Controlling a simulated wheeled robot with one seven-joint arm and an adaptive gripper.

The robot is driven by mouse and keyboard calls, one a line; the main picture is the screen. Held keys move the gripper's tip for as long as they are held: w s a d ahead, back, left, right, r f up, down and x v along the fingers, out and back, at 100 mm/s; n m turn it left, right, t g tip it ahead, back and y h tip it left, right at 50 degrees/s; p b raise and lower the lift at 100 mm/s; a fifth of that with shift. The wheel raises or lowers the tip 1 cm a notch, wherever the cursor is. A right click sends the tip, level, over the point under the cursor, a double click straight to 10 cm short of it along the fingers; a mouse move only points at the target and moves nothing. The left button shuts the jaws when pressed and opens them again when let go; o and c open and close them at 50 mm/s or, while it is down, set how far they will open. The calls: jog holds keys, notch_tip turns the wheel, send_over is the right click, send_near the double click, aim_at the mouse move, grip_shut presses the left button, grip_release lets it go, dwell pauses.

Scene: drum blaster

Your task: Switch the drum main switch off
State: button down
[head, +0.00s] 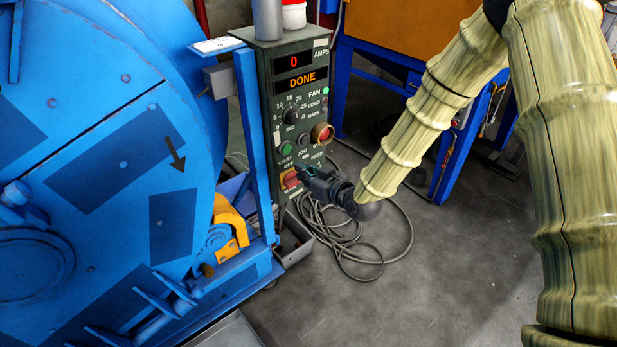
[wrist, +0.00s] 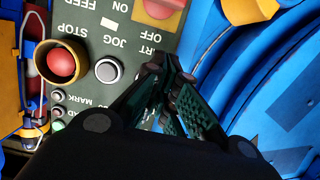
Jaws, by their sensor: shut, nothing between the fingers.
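The main switch is a red knob on an orange-yellow plate (head: 289,179), low on the dark green control panel (head: 265,100) in the head view. In the wrist view the panel appears upside down and the red switch (wrist: 160,8) is at the top edge, partly cut off. My gripper (head: 303,174) is in front of the lower panel, close to the switch's right side; contact cannot be told. In the wrist view my gripper (wrist: 163,68) is shut and empty, its fingertips pointing at the panel between the switch and the START label. The fingers hide the start button there.
The display (head: 295,80) reads DONE. The large blue drum (head: 100,150) stands left. A cable (head: 370,262) lies coiled on the floor, with free floor right of it.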

send_over(294, 181)
jog(key=s, duration=0.2)
jog(key=shift+a+f, duration=0.3)
jog(key=shift+f, duration=0.45)
notch_tip(294, 181, down, 2)
jog(key=shift+f+b, duration=0.15)
jog(key=shift+b, duration=0.15)
jog(key=shift+f, duration=0.8)
jog(key=shift+d+f, duration=0.1)
jog(key=shift+d, duration=0.1)
